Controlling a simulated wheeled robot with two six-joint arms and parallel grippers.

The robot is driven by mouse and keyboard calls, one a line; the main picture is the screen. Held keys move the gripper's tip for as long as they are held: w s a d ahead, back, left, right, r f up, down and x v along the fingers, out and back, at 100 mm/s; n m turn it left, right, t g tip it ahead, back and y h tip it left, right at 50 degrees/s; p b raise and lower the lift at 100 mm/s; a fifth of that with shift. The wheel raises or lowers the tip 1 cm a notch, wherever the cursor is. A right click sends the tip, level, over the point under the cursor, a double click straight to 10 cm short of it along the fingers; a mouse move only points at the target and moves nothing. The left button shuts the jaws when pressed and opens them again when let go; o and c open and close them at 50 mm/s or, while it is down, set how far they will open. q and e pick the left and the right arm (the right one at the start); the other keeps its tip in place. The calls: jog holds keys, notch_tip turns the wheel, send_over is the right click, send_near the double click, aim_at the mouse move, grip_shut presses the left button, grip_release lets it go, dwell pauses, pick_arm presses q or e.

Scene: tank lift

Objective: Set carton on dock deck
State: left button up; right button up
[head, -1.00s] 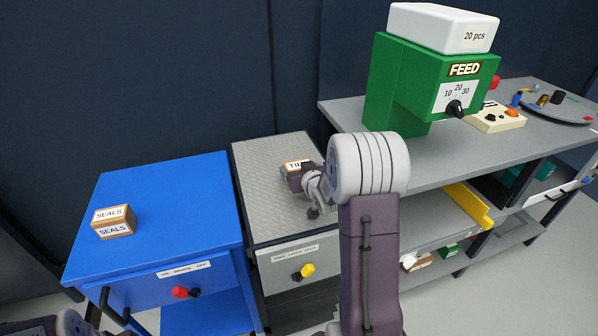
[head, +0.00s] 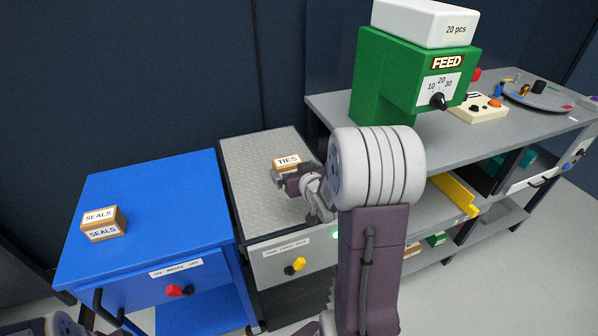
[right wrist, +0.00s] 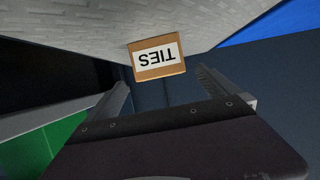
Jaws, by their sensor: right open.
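The orange-brown carton labelled TIES (head: 286,162) stands on the grey textured dock deck (head: 254,186), toward its right side. It also shows in the right wrist view (right wrist: 157,57), label upside down, beyond the fingertips. My right gripper (head: 278,180) is open and empty, low over the deck on the near side of the carton. In the right wrist view its two fingers (right wrist: 165,84) are spread wide, with a visible gap to the carton. My left gripper is out of the picture; only part of my left arm shows at the bottom left.
A blue cabinet (head: 150,220) with a SEALS carton (head: 103,223) stands left of the dock. A grey bench (head: 330,105) with a green FEED machine (head: 375,75) stands to the right. The dock front has a yellow-black knob (head: 295,265) and a green light (head: 336,236).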

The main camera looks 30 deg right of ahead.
jog(key=v, duration=0.3)
jog(key=shift+w+r, duration=0.1)
jog(key=shift+r, duration=0.05)
jog(key=s+b, duration=0.1)
jog(key=b, duration=0.2)
jog(key=shift+a, duration=0.2)
jog(key=shift+s+r+b, duration=0.1)
jog(key=shift+s+b, duration=0.4)
jog(key=shift+b, duration=0.3)
jog(key=shift+s+r, duration=0.2)
